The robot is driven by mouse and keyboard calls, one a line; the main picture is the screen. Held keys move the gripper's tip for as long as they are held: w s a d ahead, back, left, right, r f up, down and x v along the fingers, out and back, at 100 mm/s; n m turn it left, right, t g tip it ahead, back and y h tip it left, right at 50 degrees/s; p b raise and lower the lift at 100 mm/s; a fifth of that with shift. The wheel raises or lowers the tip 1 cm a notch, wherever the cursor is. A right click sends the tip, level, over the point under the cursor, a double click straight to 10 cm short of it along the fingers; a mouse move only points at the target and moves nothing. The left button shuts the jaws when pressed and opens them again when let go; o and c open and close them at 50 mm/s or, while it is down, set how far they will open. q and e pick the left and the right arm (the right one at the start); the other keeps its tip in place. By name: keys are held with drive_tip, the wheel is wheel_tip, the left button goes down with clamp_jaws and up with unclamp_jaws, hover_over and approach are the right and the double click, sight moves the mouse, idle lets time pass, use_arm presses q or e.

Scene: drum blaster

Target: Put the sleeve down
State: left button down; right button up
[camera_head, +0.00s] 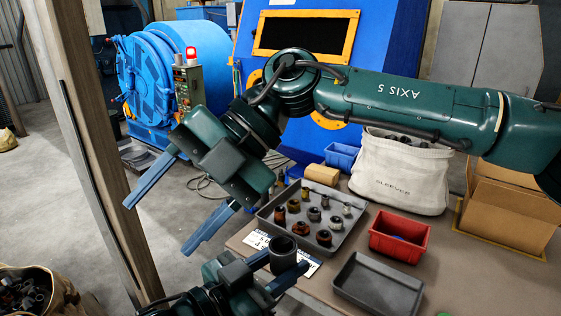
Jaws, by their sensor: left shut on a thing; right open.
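The sleeve, a dark grey hollow cylinder (283,254), is upright with its open end up. My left gripper (288,262) comes in from the bottom and is shut on it, one blue finger on each side. The sleeve appears in front of a white printed card (312,262) at the table's near left edge; I cannot tell if its base touches anything. My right gripper (157,228) is open and empty, its two blue fingers spread over the floor left of the table. Its green arm crosses the upper view from the right.
A grey tray (268,218) holds several metal sleeves or fittings. On the brown table (460,285) are an empty grey tray (378,286), a red bin (398,238), a canvas "SLEEVES" bag (400,182) and a cardboard box (510,212). A wooden post (95,150) stands left.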

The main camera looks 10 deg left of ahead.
drive_tip(key=w+d+t+h, duration=0.3)
drive_tip(key=d+h, duration=0.1)
wheel_tip(320, 180, up, 2)
drive_tip(key=m+t+h, duration=0.2)
drive_tip(key=t+h, duration=0.2)
hover_over(280, 238)
drive_tip(key=s, duration=0.1)
drive_tip(key=f, duration=1.1)
drive_tip(key=shift+s+d+f, duration=0.15)
drive_tip(key=shift+s+f, duration=0.05)
drive_tip(key=shift+f, duration=0.05)
drive_tip(key=shift+c, duration=0.2)
drive_tip(key=shift+r, duration=0.1)
drive_tip(key=c, duration=1.2)
use_arm(q)
drive_tip(key=c, duration=1.3)
unclamp_jaws()
drive_tip(key=o, duration=0.4)
